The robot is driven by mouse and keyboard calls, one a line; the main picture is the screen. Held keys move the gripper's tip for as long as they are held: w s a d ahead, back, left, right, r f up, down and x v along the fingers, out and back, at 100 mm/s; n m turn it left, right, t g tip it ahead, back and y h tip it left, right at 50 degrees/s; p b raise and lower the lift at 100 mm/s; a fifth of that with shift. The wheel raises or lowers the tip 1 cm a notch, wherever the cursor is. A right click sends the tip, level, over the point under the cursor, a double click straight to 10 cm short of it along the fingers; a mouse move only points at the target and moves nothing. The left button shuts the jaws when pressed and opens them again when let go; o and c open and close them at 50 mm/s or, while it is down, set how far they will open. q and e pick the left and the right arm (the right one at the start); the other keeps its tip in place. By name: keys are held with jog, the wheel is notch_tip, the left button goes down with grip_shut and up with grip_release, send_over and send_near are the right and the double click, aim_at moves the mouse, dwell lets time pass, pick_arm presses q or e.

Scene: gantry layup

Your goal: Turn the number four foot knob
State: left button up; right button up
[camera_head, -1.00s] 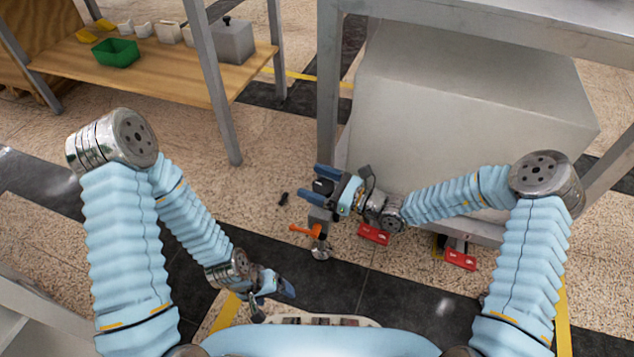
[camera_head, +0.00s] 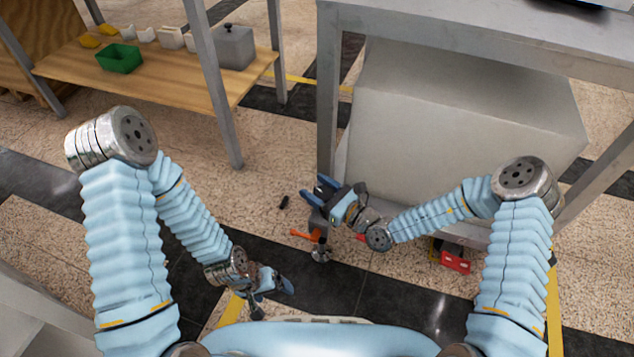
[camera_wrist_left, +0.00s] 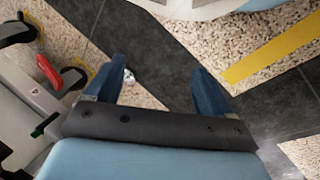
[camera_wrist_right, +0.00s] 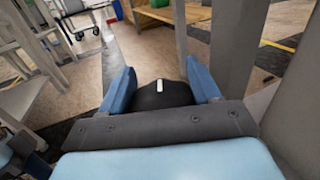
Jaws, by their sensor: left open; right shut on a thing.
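A black round knob with a white mark (camera_wrist_right: 159,87) sits between the fingers of my right gripper (camera_wrist_right: 174,90) in the right wrist view. My right gripper is shut on it; in the head view the gripper (camera_head: 318,189) is low at the bench leg and largely covers the knob. No number is readable on it. Below it in the head view are an orange lever (camera_head: 303,235) and a round metal foot (camera_head: 320,254) on the floor. My left gripper (camera_head: 272,298) is open and empty, low over the dark floor; it also shows in the left wrist view (camera_wrist_left: 160,74).
A grey bench leg (camera_head: 328,110) and a large grey cabinet (camera_head: 460,130) stand beside my right arm. A red pedal (camera_head: 455,261) is at the cabinet's base. A wooden shelf (camera_head: 170,75) holds a green bin (camera_head: 119,58).

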jog(key=m+t+h+p, duration=0.2)
jog(key=p, duration=0.1)
jog(key=m+t+h+p, duration=0.1)
jog(key=shift+d+r+p, duration=0.1)
jog(key=shift+r+p, duration=0.15)
jog(key=shift+p, duration=0.05)
jog(key=shift+w+d+f+m+t+h+p, duration=0.1)
jog(key=shift+f+m+t+h+p, duration=0.05)
jog(key=shift+m+t+h+p, duration=0.4)
jog(key=shift+w+d+f+m+t+h+p, duration=0.1)
jog(key=shift+m+t+h+p, duration=0.2)
jog(key=shift+h+p, duration=0.45)
jog(key=o, duration=1)
jog(key=shift+s, duration=0.1)
jog(key=v, duration=1.3)
jog(key=shift+s+d+r, duration=0.1)
jog(key=shift+s+d, duration=0.05)
jog(key=shift+s, duration=0.15)
